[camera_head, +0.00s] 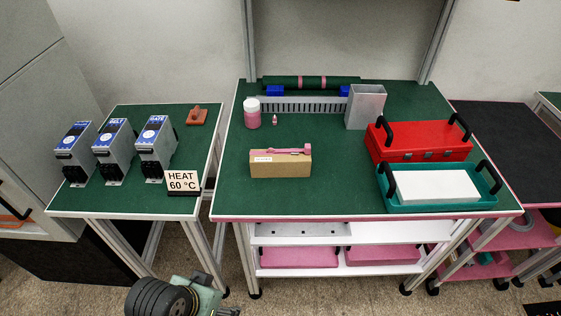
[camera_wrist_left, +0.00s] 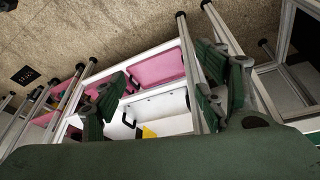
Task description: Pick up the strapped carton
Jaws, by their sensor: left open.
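The strapped carton (camera_head: 280,165) is a brown box with a pink strap or handle piece on top and a small white label on its front. It stands on the green top of the middle bench (camera_head: 340,190), near the front left. My left gripper (camera_wrist_left: 158,92) shows in the left wrist view with its green fingers spread wide and nothing between them. Part of my left arm shows at the bottom of the head view, low in front of the bench and well away from the carton. The carton is not visible in the left wrist view. My right gripper is in neither view.
A red case (camera_head: 419,141) and a teal tray (camera_head: 388,205) holding a white block stand right of the carton. A metal box (camera_head: 366,107) and pink jar (camera_head: 253,118) stand behind. The left table holds grey devices and a HEAT sign (camera_head: 183,182). Green surface around the carton is clear.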

